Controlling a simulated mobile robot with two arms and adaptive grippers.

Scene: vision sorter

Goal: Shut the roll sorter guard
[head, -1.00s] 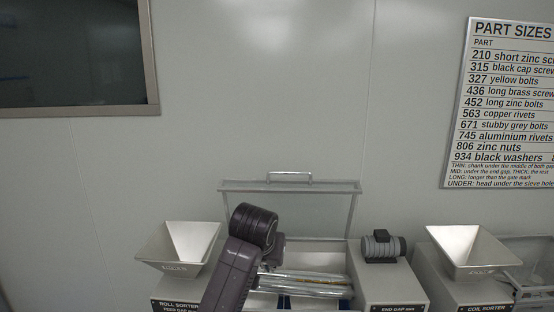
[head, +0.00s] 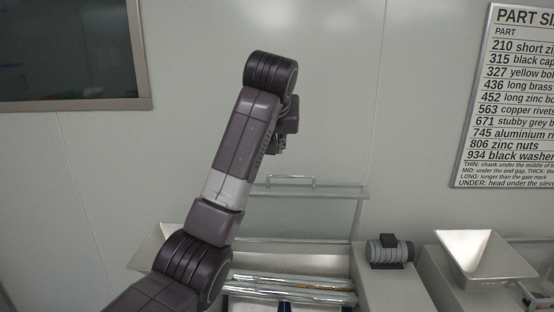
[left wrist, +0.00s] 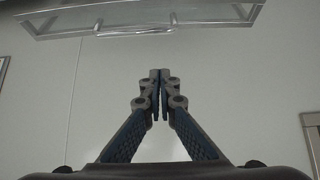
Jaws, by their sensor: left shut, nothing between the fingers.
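The roll sorter guard (head: 310,214) is a clear panel in a metal frame, standing raised behind the shiny rollers (head: 300,297). Its bar handle (head: 290,180) is on the top edge. The guard also shows at the top of the left wrist view (left wrist: 215,17), with its handle (left wrist: 135,32) beyond my fingertips. My left gripper (head: 280,146) is above the guard's top edge, partly hidden by my wrist. In the left wrist view its fingers (left wrist: 159,76) are shut together and empty, apart from the handle. My left arm hides the guard's left side. My right gripper is not in view.
A grey motor-like cylinder (head: 389,251) sits on the housing right of the rollers. The coil sorter's hopper (head: 482,256) stands farther right. The roll sorter's hopper (head: 150,247) is mostly behind my arm. A part-size sign (head: 510,100) hangs on the wall.

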